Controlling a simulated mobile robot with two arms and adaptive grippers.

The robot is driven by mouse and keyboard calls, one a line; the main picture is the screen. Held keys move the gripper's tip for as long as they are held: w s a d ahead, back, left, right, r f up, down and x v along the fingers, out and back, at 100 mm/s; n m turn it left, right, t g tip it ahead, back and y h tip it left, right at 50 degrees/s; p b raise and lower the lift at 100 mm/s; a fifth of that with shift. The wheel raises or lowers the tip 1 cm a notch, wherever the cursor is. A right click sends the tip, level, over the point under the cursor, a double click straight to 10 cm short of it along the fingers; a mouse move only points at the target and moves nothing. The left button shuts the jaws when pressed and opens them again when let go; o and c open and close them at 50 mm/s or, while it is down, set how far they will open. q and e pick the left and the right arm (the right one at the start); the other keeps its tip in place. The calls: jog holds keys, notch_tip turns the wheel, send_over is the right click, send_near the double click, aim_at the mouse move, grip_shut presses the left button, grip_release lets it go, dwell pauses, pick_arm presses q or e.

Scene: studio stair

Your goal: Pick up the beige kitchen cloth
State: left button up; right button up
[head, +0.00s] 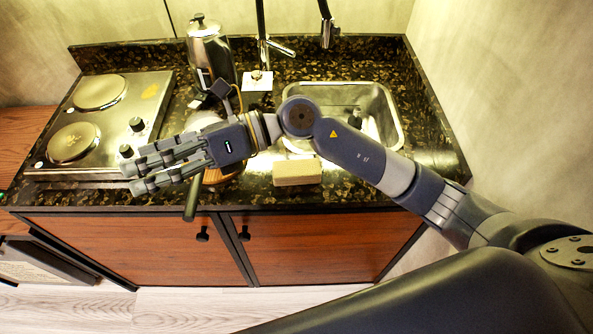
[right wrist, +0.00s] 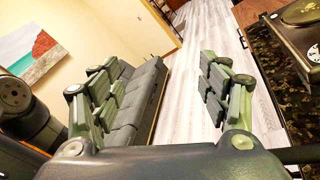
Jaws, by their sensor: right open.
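The beige kitchen cloth (head: 297,171), a folded block shape, lies on the dark speckled counter between the sink and the front edge. My right gripper (head: 133,178) is open with nothing between its fingers. It is above the counter's left front part, left of the cloth and apart from it, with fingers pointing left. In the right wrist view the open fingers (right wrist: 162,62) have floor and a grey sofa behind them; the cloth does not show there. My left gripper is not in view.
A round pan-like item with a dark handle (head: 191,205) is partly hidden under my right gripper. A two-plate stove (head: 110,110) is at left, a metal pot (head: 209,52) behind, and a steel sink (head: 385,105) with tap at right. Counter right of the cloth is clear.

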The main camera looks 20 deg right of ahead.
notch_tip(320, 180, down, 5)
jog(key=d+n+g+h, duration=0.1)
jog(key=d+n+h, duration=0.1)
jog(key=h, duration=0.2)
jog(key=n+t+h+p, duration=0.2)
jog(key=h, duration=1.1)
send_over(298, 167)
notch_tip(298, 167, down, 13)
jog(key=shift+f, duration=0.1)
jog(key=shift+f+p, duration=0.3)
jog(key=shift+f, duration=0.15)
notch_tip(298, 167, down, 4)
jog(key=shift+s+r+p, duration=0.1)
jog(key=shift+r+p, duration=0.1)
jog(key=shift+p, duration=0.8)
jog(key=shift+f, duration=0.55)
jog(key=c, duration=1.2)
